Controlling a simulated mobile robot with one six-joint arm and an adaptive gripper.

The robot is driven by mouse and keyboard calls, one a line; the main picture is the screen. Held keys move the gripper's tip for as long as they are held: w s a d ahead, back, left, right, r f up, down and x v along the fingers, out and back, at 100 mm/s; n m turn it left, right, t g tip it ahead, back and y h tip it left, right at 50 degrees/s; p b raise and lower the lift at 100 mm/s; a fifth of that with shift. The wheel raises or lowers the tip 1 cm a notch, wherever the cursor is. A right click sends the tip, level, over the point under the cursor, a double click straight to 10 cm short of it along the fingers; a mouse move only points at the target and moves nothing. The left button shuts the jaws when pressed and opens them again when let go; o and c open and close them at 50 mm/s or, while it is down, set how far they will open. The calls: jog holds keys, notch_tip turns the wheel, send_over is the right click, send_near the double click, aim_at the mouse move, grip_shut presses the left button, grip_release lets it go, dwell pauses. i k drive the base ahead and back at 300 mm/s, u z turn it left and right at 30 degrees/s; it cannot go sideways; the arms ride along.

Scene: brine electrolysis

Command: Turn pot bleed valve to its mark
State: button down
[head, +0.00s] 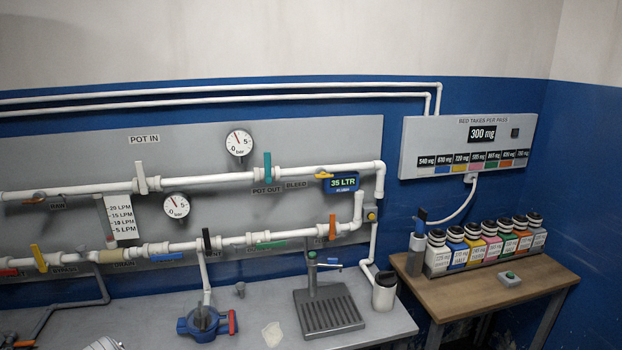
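The pot bleed valve appears to be the small yellow-handled valve (323,174) on the upper white pipe, at the right of the grey wall panel. Its handle lies roughly level along the pipe. A BLEED label (296,185) sits just left of and below it. Its mark is too small to make out. The POT OUT valve (268,167), with a green handle standing upright, is to the left. My gripper is not in view.
A blue flow display (342,184) reading 35 LTR hangs close below the yellow handle. Two pressure gauges (239,142) (176,206) sit on the panel. Below, the grey bench (255,310) bears a blue clamp-like device (202,322), a drain stand (328,310) and a white cup (384,292).

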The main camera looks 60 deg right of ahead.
aim_at(323, 175)
jog(key=z, duration=1.9)
